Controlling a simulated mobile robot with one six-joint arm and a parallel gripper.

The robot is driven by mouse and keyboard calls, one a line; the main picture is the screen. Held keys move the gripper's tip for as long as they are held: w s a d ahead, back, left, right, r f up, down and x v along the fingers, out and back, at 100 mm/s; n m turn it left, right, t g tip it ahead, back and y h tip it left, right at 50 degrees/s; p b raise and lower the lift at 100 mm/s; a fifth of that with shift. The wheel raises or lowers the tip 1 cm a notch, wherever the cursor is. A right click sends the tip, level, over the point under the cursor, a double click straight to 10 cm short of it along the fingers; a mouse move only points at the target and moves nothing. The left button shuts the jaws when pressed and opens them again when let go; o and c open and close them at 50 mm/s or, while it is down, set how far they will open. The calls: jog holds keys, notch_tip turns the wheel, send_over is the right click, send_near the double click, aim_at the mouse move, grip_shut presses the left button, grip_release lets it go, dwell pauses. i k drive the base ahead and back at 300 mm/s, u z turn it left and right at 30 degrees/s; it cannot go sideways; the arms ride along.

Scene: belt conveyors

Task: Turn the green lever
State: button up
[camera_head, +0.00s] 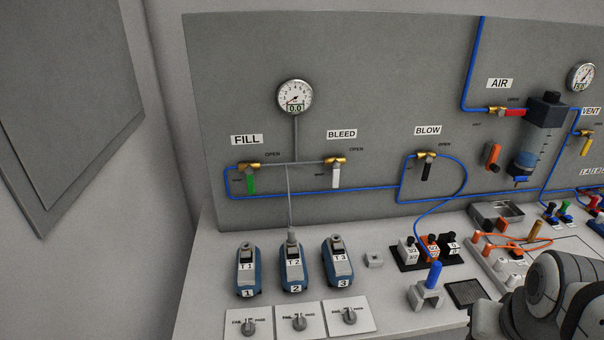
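The green lever (251,183) hangs straight down from a brass valve (247,166) under the FILL label (247,140) on the grey panel. The word OPEN is printed up and to the right of this valve, and small print beside the lever is too small to read. My gripper is not in view. Only grey and black links of my arm show in the lower right corner, far to the right of the green lever and apart from it.
A white lever (336,177) hangs under BLEED and a black lever (427,172) under BLOW. Blue tubing (310,199) runs along the panel. Blue devices T1 (245,281), T2 (292,277) and T3 (338,270) stand on the bench below.

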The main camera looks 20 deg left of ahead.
aim_at(248, 170)
jog(key=z, duration=0.15)
jog(key=k, duration=0.6)
jog(key=u, duration=1)
jog(key=i, duration=1)
jog(key=u, duration=0.1)
